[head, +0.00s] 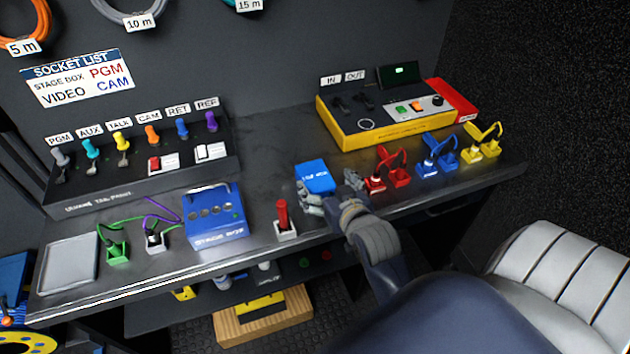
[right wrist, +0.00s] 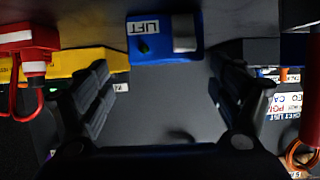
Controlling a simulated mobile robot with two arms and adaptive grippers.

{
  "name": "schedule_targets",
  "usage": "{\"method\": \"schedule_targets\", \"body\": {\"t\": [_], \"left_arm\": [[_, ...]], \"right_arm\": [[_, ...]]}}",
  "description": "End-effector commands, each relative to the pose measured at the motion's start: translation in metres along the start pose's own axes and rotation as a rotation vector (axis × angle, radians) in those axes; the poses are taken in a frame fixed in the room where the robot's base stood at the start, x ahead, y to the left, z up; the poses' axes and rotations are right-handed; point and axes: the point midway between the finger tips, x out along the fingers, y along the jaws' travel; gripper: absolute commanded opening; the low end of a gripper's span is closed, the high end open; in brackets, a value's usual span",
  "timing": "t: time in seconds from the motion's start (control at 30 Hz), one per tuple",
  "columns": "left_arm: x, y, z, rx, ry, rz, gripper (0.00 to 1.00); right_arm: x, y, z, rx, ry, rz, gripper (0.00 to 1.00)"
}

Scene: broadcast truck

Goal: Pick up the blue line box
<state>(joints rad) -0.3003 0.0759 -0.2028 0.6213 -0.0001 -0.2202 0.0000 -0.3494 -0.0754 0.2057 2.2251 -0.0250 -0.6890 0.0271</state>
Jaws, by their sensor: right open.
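A small blue box (head: 315,177) with white lettering on top stands on the dark bench in the head view, right of centre. I take it as the blue line box. My right gripper (head: 333,193) is open close to its near side and partly hides it. In the right wrist view, a blue box (right wrist: 164,48) with a white label, a grey block and a green spot shows at the top middle. It lies just beyond my open, empty right gripper (right wrist: 162,88), between the lines of its two fingers. My left gripper does not show.
A larger blue box (head: 214,217) and a red-handled switch (head: 283,218) stand left along the bench. Red (head: 387,171), blue (head: 437,157) and yellow (head: 480,143) cabled blocks stand right. A yellow-and-red console (head: 385,133) is behind. Bare bench lies left of the small box.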

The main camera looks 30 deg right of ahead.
Motion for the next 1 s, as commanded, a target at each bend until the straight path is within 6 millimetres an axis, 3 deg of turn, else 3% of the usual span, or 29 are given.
{"method": "schedule_targets", "body": {"t": [0.23,0.5,0.83,1.0], "left_arm": [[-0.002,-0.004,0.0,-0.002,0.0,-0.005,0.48],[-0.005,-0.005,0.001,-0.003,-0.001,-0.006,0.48],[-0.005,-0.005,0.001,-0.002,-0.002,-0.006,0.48],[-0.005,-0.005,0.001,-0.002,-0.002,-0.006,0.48]], "right_arm": [[0.019,-0.002,-0.002,0.0,0.0,0.0,0.86],[0.054,-0.008,-0.002,-0.001,0.0,0.0,0.86],[0.061,-0.007,-0.002,-0.001,-0.001,0.0,0.86],[0.061,-0.007,-0.001,-0.001,-0.001,0.0,0.5]]}}
